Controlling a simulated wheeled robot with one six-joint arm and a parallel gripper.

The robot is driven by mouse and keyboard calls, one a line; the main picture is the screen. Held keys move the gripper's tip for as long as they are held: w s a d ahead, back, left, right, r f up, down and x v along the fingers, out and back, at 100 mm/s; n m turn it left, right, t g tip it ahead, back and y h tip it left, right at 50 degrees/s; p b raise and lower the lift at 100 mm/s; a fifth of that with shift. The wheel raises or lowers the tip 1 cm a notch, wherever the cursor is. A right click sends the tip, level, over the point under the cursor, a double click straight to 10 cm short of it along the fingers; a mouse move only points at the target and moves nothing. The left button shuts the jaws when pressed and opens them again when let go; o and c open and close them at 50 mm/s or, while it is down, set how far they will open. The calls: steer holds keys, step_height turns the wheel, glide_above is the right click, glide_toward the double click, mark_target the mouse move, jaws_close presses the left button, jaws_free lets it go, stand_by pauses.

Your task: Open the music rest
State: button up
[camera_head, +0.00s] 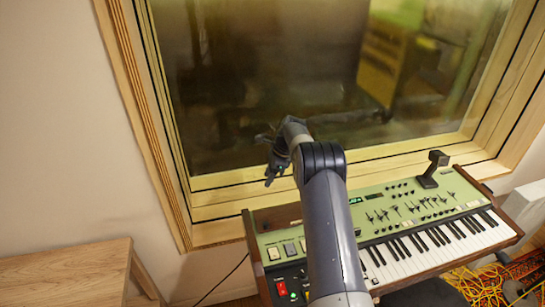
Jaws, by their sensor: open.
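The keyboard synthesizer (375,225) stands below the window, with a green panel and wooden end cheeks. I cannot pick out the music rest for certain. A black upright piece (432,168) stands at the panel's back right edge, but I cannot tell what it is. My gripper (268,160) is open and empty. It is in front of the window, above the back left part of the synthesizer, and appears apart from it. My arm covers part of the panel and of the left keys.
A wooden bench or table (65,272) stands at the lower left. The window frame (160,120) rises behind the synthesizer. Yellow cables (480,285) lie at the lower right. A dark cord hangs left of the synthesizer. The space above the panel's right half looks mostly clear.

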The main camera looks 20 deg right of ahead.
steer(key=shift+w+d+r+p, duration=0.3)
steer(key=shift+w+r+p, duration=0.15)
steer(key=shift+r+p, duration=0.3)
steer(key=shift+w+d+r+p, duration=0.4)
steer(key=shift+r+p, duration=0.2)
steer(key=shift+r, duration=0.15)
steer(key=shift+w+d+r+p, duration=0.25)
steer(key=shift+w+r+p, duration=0.2)
steer(key=shift+r+p, duration=0.3)
steer(key=v, duration=1)
steer(key=shift+r, duration=0.4)
steer(key=shift+d+f+b, duration=0.1)
steer(key=shift+b, duration=0.2)
steer(key=x, duration=1)
steer(key=shift+f, duration=0.35)
steer(key=shift+a, duration=0.25)
